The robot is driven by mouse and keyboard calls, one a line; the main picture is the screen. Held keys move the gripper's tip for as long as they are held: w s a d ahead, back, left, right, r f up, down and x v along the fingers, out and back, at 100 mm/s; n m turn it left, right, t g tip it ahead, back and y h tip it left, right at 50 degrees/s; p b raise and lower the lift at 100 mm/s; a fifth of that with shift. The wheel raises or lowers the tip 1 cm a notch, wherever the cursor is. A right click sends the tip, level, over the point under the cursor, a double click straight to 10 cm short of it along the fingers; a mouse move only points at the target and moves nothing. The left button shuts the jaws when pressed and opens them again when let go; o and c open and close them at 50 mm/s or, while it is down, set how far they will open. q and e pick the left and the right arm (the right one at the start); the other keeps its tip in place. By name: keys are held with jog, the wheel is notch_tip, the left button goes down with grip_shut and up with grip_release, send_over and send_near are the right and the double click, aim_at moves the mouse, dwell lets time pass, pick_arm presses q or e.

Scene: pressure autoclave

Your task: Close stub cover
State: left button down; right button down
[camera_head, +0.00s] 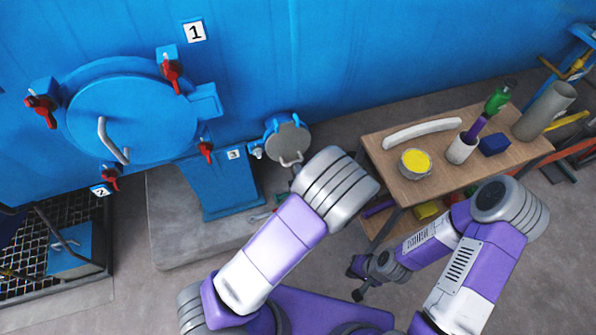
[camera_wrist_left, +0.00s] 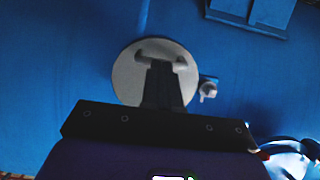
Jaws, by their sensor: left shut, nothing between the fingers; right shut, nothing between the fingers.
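The stub cover (camera_head: 290,138) is a small round grey disc with a bar handle, on a blue stub low on the blue wall. Some blue rim shows along its upper left edge; I cannot tell whether it is fully seated. The cover also shows in the left wrist view (camera_wrist_left: 128,75), face-on. My left gripper (camera_wrist_left: 163,70) is shut and empty, its dark fingers in front of the disc beside the handle (camera_wrist_left: 160,48); contact is unclear. In the head view my left arm mostly hides this gripper. My right gripper (camera_head: 357,284) is shut and empty, low and left of the table.
A bolt (camera_wrist_left: 208,88) sits beside the cover. A large round blue door (camera_head: 130,120) with red clamps is at the left. A wooden table (camera_head: 400,140) at the right holds a yellow-topped tin (camera_head: 415,162), a cup (camera_head: 460,149) and other items. Grey floor lies between.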

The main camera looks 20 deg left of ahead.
pick_arm(q)
jog(key=shift+w+a+f, duration=0.1)
jog(key=shift+w, duration=0.05)
jog(key=shift+w+a+f, duration=0.4)
jog(key=shift+w+f, duration=0.15)
jog(key=shift+f, duration=0.05)
jog(key=f+p+v, duration=0.1)
jog(key=p+v, duration=0.2)
jog(key=v, duration=1.1)
jog(key=shift+s+d+f, duration=0.2)
